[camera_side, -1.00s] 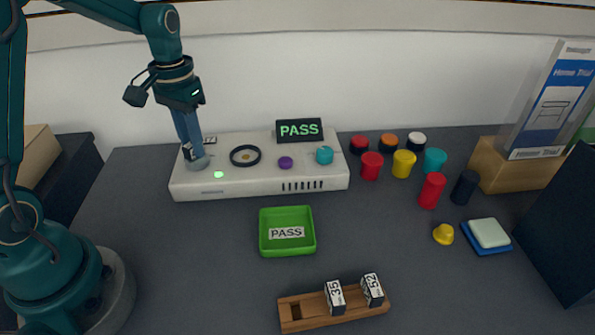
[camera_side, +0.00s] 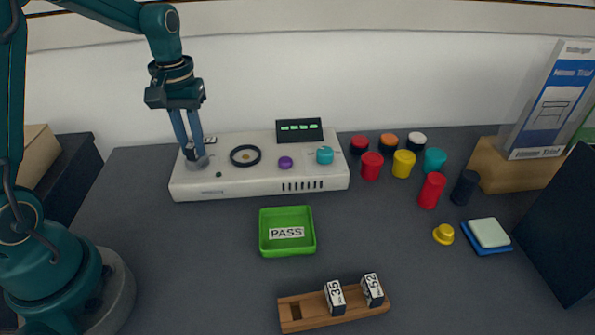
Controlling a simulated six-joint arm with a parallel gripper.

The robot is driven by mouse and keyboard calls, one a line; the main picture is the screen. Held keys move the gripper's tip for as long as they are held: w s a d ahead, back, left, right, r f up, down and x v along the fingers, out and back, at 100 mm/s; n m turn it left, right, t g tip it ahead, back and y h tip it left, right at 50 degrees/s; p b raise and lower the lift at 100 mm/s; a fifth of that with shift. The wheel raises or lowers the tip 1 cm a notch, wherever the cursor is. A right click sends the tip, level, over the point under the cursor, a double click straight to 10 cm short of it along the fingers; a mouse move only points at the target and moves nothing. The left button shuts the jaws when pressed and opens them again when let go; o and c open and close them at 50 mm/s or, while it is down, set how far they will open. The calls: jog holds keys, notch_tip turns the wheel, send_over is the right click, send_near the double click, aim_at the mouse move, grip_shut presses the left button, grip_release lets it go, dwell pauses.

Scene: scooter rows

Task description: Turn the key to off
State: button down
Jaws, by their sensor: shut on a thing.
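My gripper (camera_side: 195,150) points down at the left end of a white console (camera_side: 258,183). Its two fingers are shut on the dark key (camera_side: 188,152), which stands in a grey round switch (camera_side: 199,163). The key is mostly hidden by the fingers, so its exact angle is hard to tell. The console's display (camera_side: 299,130) shows a row of green dashes. The small indicator (camera_side: 219,175) on the console is dark.
The console also carries a black ring (camera_side: 245,155), a purple knob (camera_side: 285,162) and a teal knob (camera_side: 324,155). A green tray (camera_side: 287,245) labelled PASS and a wooden block holder (camera_side: 310,312) lie in front. Several coloured cups stand right.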

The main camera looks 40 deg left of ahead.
jog(key=shift+n, duration=1.1)
jog(key=n, duration=0.3)
jog(key=shift+c, duration=0.8)
grip_release()
jog(key=shift+r, duration=0.1)
jog(key=shift+r, duration=3.4)
